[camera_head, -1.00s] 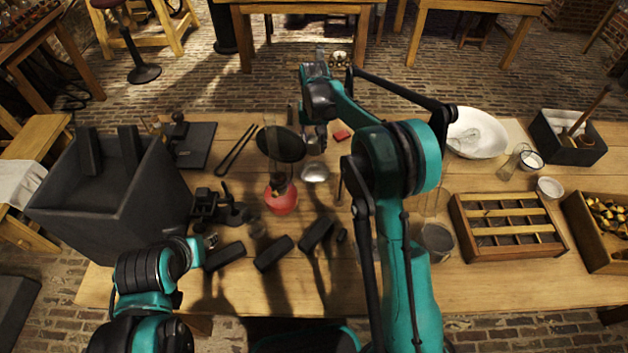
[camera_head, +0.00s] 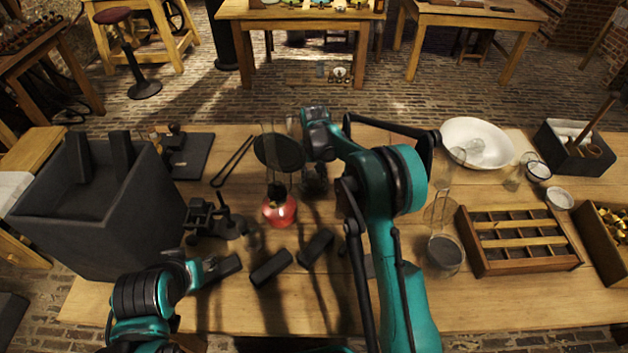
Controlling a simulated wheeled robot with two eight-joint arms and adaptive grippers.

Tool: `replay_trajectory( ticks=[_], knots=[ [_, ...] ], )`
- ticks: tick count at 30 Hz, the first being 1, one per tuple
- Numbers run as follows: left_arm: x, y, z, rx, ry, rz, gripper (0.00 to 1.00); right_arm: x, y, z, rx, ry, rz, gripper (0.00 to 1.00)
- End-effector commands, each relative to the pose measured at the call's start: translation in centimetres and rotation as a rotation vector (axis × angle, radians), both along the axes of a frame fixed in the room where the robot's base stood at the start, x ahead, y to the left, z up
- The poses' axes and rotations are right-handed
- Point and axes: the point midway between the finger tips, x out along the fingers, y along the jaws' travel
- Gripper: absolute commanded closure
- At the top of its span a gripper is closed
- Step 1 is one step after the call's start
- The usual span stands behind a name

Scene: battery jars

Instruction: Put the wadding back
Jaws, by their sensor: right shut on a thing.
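My right gripper (camera_head: 315,180) is low over the middle of the table, right of the red lamp (camera_head: 279,208). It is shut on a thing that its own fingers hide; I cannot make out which. No wadding shows clearly in its jaws. A pale, translucent lump (camera_head: 474,147) lies in the white bowl (camera_head: 459,129) at the back right; I cannot tell whether it is wadding.
Clear glass cylinders (camera_head: 445,252) stand left of the wooden compartment tray (camera_head: 490,264). A dark box (camera_head: 575,160) with a pestle-like handle is at the back right. A large black bin (camera_head: 90,215) fills the left. More black blocks (camera_head: 271,268) lie at the front.

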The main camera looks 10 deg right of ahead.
Motion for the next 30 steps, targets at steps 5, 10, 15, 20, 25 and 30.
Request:
replay_trajectory(
  ticks=[5,10,15,20,25,30],
  knots=[
    [0.0,0.0,-0.1,0.000,0.000,0.000,0.60,0.0,0.0,-0.1,0.000,0.000,0.000,0.97],
    [0.0,0.0,-0.1,0.000,0.000,0.000,0.60,0.0,0.0,-0.2,0.000,0.000,0.000,0.57],
    [0.0,0.0,-0.1,0.000,0.000,0.000,0.60,0.0,0.0,-0.2,0.000,0.000,0.000,0.57],
    [0.0,0.0,0.3,0.000,0.000,0.000,0.60,0.0,0.0,0.6,0.000,0.000,0.000,0.57],
    [0.0,0.0,1.5,0.000,0.000,0.000,0.60,0.0,0.0,3.7,0.000,0.000,0.000,0.57],
    [0.0,0.0,2.9,0.000,0.000,0.000,0.60,0.0,0.0,7.6,0.000,0.000,0.000,0.57]
  ],
)
